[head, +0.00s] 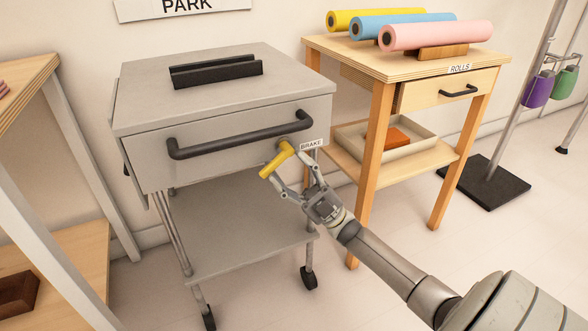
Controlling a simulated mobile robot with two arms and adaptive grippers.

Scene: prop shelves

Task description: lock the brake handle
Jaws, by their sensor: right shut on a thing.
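The brake handle (274,163) is a short yellow lever on the front of a grey cart (220,115). It tilts, with its lower end to the left and its upper end at a round pivot by the "BRAKE" label (311,145). My right gripper (290,172) is shut on the yellow handle, reaching it from the lower right. My left gripper is not in view.
A black bar handle (240,135) runs across the cart front, just above the brake handle. A wooden table (345,62) with coloured rolls stands close on the right. A wooden shelf (32,90) is at the left. A "PARK" sign (186,7) hangs behind the cart.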

